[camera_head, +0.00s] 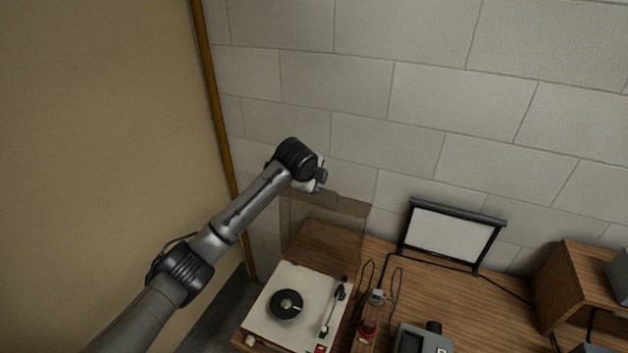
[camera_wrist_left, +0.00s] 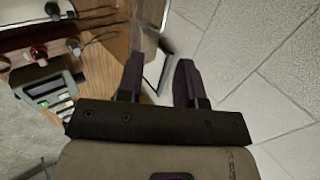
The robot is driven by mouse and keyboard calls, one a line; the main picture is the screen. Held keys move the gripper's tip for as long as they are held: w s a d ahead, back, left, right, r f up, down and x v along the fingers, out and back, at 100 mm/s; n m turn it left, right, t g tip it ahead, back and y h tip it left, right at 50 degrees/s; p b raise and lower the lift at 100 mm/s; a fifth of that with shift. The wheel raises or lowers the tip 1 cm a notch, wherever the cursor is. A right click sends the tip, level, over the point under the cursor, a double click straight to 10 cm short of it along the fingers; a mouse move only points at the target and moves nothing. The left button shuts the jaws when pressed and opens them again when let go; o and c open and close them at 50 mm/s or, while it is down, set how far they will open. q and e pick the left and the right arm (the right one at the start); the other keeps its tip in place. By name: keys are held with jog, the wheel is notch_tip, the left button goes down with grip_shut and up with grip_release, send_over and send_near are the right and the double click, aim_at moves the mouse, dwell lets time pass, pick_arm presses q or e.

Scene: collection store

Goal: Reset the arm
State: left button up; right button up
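My left arm comes in from the left in the head view and reaches over the turntable. Its wrist end is above the back of the wooden table, in front of the block wall, and mostly hides the gripper from this side. In the left wrist view my left gripper (camera_wrist_left: 160,72) has its two dark fingers apart, with nothing between them but the background. My right gripper shows in neither view.
A record player (camera_head: 262,316) with a raised clear lid (camera_head: 349,208) stands on the wooden table (camera_head: 480,305) below my left arm. A framed white screen (camera_head: 449,235), cables, a grey device (camera_head: 421,341) and a wooden cabinet (camera_head: 560,288) are to the right. A tan panel (camera_head: 90,130) is at left.

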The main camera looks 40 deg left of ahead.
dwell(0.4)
pick_arm(q)
jog(key=s+d+r+n+t+y, duration=0.25)
jog(key=d+r+n+t, duration=0.2)
jog(key=r+n, duration=0.6)
jog(key=s+d+r+t+h+p, duration=0.1)
jog(key=s+d+h, duration=0.1)
jog(key=s+d, duration=0.5)
jog(key=s+d+f+n+g+h+p, duration=0.1)
jog(key=s+d+f+g+p, duration=0.2)
jog(key=s+f, duration=1.2)
jog(key=s+d+f+n+g+h+p, duration=0.1)
jog(key=s+d+f+g, duration=0.5)
jog(key=s+f, duration=1)
jog(key=s+d+p, duration=0.1)
jog(key=s, duration=0.5)
jog(key=shift+s+h+p, duration=0.15)
jog(key=shift+h+p, duration=0.2)
jog(key=shift+p, duration=0.05)
